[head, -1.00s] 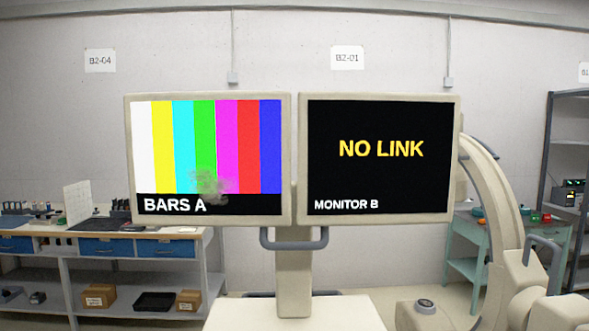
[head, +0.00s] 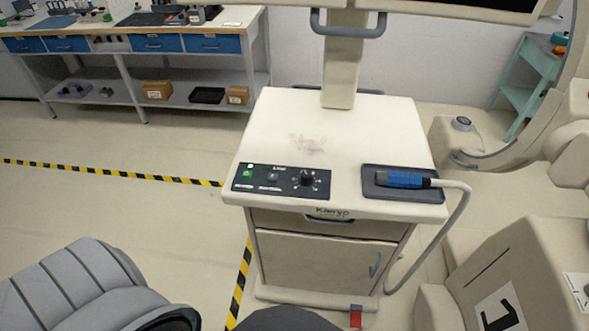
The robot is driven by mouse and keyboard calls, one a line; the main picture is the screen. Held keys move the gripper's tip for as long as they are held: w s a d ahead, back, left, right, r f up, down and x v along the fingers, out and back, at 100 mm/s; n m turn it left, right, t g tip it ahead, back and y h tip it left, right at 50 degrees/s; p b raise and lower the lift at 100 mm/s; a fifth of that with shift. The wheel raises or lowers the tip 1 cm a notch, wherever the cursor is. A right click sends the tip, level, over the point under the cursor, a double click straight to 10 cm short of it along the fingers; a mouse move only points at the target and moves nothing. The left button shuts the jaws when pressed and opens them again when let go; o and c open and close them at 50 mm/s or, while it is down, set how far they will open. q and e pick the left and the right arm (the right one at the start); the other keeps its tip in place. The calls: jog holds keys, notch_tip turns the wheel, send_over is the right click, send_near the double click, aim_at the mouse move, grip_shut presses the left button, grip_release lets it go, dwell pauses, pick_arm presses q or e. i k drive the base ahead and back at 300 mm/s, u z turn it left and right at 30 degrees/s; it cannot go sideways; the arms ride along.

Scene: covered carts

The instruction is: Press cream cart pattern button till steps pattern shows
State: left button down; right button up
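The cream cart (head: 290,115) stands in front of me in the head view, with a black control panel (head: 322,190) at the left of its top. The panel has a green button (head: 247,174), a small dark button (head: 273,178) and a black knob (head: 307,178) with marks around it. I cannot read which one is the pattern button. The screens are cut off at the top, so the pattern showing now is hidden. Neither of my grippers is in view.
A blue-handled probe (head: 405,179) lies on a dark pad at the cart's right, its cable looping down. Cream equipment (head: 520,262) stands close on the right. A ribbed grey object (head: 75,285) is at lower left. Floor left of the cart is open, with striped tape (head: 110,173).

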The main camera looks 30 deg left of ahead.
aim_at(272, 178)
jog(key=z, duration=1.7)
jog(key=k, duration=0.4)
jog(key=u, duration=1.3)
